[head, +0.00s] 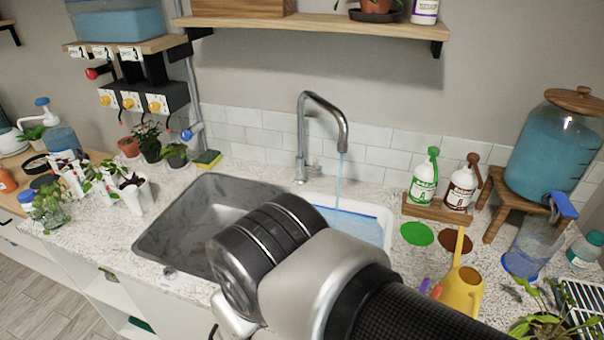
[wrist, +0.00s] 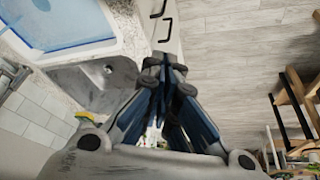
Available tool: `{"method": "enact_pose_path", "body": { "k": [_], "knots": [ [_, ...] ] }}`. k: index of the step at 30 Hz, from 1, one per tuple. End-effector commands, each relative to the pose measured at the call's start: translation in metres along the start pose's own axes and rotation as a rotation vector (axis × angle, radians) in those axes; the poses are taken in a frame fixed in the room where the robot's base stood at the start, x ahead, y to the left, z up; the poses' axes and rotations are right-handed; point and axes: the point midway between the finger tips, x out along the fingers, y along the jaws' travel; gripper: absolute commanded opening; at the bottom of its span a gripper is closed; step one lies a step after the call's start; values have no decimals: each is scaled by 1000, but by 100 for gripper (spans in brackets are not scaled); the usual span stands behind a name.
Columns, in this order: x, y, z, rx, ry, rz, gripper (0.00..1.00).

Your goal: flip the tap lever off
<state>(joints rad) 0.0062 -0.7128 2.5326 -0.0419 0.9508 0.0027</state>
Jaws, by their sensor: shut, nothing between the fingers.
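The chrome tap (head: 302,135) stands behind the sink in the head view, with a short side piece (head: 313,169) at its base that may be the lever. A thin blue water stream (head: 339,180) runs from its spout into a white basin (head: 375,215) holding blue water. The basin also shows in the wrist view (wrist: 112,42). My gripper (wrist: 172,68) is shut and empty in the wrist view, pointing past the grey sink bowl (wrist: 88,84). In the head view my wrist hides the fingers and the basin's near part.
A glass dispenser (head: 550,150) with a blue tap (head: 562,205) stands at right above a clear jug (head: 533,250). A green bottle (head: 424,180), a brown bottle (head: 460,188) and a yellow watering can (head: 462,285) are nearby. Potted plants crowd the left counter.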

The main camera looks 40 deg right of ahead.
Motion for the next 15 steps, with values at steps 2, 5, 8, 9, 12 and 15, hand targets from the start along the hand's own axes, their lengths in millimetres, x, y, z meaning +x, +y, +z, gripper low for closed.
{"method": "enact_pose_path", "body": {
  "k": [2,5,8,9,12,15],
  "knots": [
    [-4,15,-8,-28,-64,52,0],
    [-8,45,-21,-90,-182,153,0],
    [-11,83,-38,-174,-322,273,0],
    [-12,98,-45,-210,-378,321,0],
    [-13,136,-64,-307,-511,434,0],
    [-10,173,-86,-416,-639,540,0]
  ]
}}
